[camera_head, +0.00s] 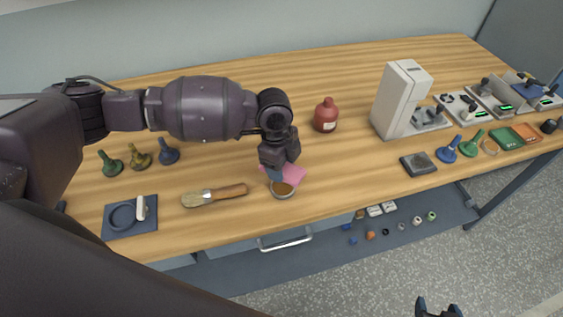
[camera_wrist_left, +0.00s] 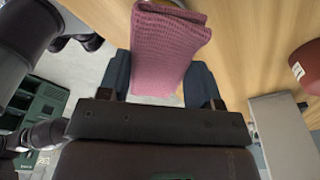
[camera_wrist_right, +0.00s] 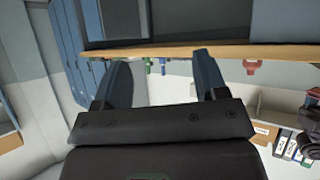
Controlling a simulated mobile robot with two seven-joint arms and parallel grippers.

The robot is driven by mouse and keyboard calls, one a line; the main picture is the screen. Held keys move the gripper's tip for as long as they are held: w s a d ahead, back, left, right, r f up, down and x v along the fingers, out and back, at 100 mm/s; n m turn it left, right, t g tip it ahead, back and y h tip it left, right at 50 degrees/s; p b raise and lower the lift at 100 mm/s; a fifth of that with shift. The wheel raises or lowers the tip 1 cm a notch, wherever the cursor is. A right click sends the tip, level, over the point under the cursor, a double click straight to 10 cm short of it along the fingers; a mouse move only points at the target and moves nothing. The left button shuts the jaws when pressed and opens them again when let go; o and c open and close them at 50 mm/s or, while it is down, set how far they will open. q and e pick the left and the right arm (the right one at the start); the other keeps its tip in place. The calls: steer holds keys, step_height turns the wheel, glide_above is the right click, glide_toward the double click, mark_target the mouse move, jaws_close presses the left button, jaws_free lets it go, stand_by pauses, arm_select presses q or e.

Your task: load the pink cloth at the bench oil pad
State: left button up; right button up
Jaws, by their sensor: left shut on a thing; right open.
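The pink cloth (camera_head: 294,174) is held in my left gripper (camera_head: 275,174), low over the front middle of the bench. In the left wrist view the cloth (camera_wrist_left: 170,45) is folded and sits between the two fingers. A small round dish with a brown, amber-like pad (camera_head: 284,189) lies on the bench directly below the cloth; the gripper and cloth partly cover it. I cannot tell whether the cloth touches the pad. My right gripper (camera_head: 438,310) shows only at the bottom edge, off the bench; the right wrist view shows its fingers (camera_wrist_right: 162,85) apart and empty.
A wooden brush (camera_head: 215,196) lies left of the dish. A dark blue pad with a ring (camera_head: 122,222) is farther left. A red bottle (camera_head: 326,115) stands behind, and a white machine (camera_head: 398,98) to the right. Several coloured stamp-like pieces and trays line the right end.

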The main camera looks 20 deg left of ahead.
mark_target(283, 185)
arm_select(q)
steer(key=shift+f+b, duration=0.65)
steer(key=shift+f, duration=0.25)
steer(key=shift+f+b, duration=0.9)
steer(key=shift+b, duration=0.15)
steer(key=shift+f+b, duration=0.8)
steer(key=shift+b, duration=0.1)
steer(key=shift+f, duration=0.1)
steer(key=shift+f, duration=0.2)
steer(key=shift+f, duration=0.1)
